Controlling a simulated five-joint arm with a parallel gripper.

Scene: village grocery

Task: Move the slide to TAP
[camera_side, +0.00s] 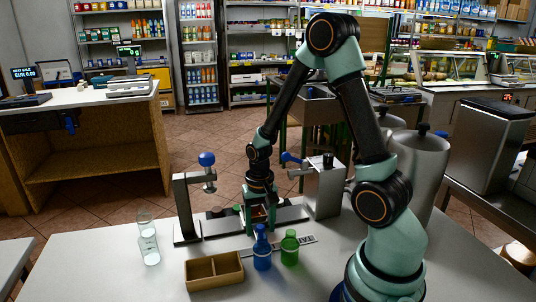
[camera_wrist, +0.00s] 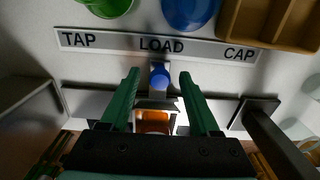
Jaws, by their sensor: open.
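In the wrist view the slide's blue knob (camera_wrist: 159,76) stands beside the word LOAD on the label strip (camera_wrist: 205,48). TAP is at the strip's left end and CAP at its right. A reddish-orange object (camera_wrist: 153,122) shows behind the knob, partly hidden by my gripper. My gripper (camera_wrist: 158,74) is open, with one green finger on each side of the knob and a visible gap to each. In the side view my gripper (camera_side: 259,222) points down at the rail (camera_side: 291,214), behind the blue bottle. The slide is mostly hidden there.
A steel tap unit (camera_side: 325,190) with a blue lever stands right of my gripper, a blue-knobbed press (camera_side: 183,210) left. In front are a blue bottle (camera_side: 262,250), a green bottle (camera_side: 289,249) and a wooden tray (camera_side: 215,273). Clear glasses (camera_side: 149,245) stand far left.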

